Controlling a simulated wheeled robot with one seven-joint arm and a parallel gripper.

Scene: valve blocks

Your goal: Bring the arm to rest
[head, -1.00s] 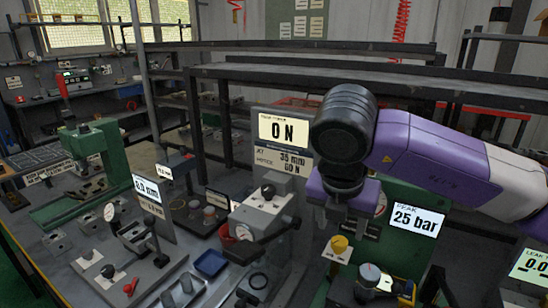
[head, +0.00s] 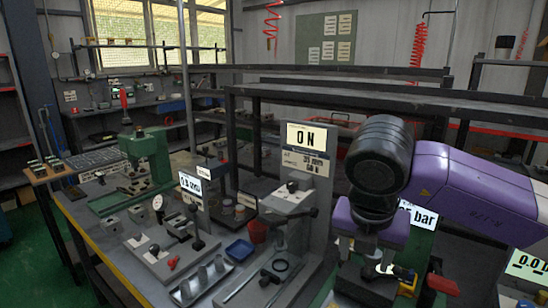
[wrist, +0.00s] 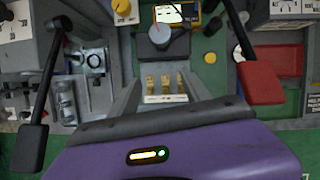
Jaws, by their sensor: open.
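My gripper (head: 368,250) points down over the right part of the bench, in front of the green-backed station. In the wrist view my gripper (wrist: 163,80) shows its two grey fingers spread apart with nothing between them. I cannot tell how far the fingertips are above the station.
A grey press with a "0 N" sign (head: 307,138) stands left of my gripper. A red-handled lever (wrist: 261,83) and a black-handled lever (wrist: 30,148) flank the gripper. Green floor (head: 30,250) shows at left.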

